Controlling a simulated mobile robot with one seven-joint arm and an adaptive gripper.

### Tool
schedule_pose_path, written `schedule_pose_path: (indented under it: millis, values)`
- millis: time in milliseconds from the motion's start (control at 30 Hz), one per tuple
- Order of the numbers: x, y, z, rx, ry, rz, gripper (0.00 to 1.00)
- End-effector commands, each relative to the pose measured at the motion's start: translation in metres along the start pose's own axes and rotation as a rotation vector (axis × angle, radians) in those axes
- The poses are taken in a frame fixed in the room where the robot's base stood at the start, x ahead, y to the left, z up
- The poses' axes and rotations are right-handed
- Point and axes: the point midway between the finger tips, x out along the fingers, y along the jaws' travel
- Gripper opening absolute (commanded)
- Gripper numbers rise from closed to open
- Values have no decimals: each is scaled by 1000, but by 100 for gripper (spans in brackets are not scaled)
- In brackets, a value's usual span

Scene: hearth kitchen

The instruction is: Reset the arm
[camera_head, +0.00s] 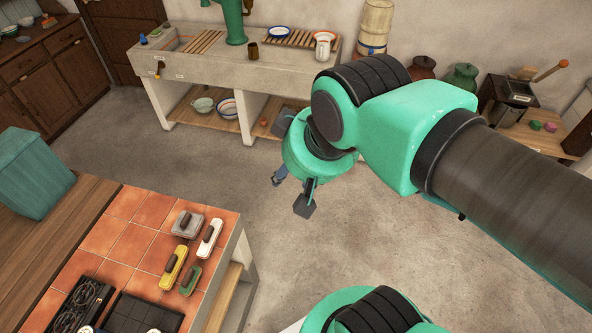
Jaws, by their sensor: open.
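My green and black arm reaches in from the right side of the head view and bends down near the middle. My gripper (291,196) hangs over the bare concrete floor, between the tiled counter and the stone sink unit. Its dark fingertips are spread apart, with nothing visible between them. It touches nothing that I can see. Part of the wrist hides the gripper's base.
A tiled counter (134,249) at the lower left holds several brushes or handled tools, such as a yellow one (173,268). A stone sink unit (208,74) stands at the back. A green bin (33,172) is at the left. The middle floor (352,234) is clear.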

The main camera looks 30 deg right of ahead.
Motion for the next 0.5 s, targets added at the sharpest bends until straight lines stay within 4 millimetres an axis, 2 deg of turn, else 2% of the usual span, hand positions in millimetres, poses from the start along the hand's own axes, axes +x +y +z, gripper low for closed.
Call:
schedule_pose_path:
  millis: [500]
  values:
    - [5, 2, 6, 27, 2, 4, 43]
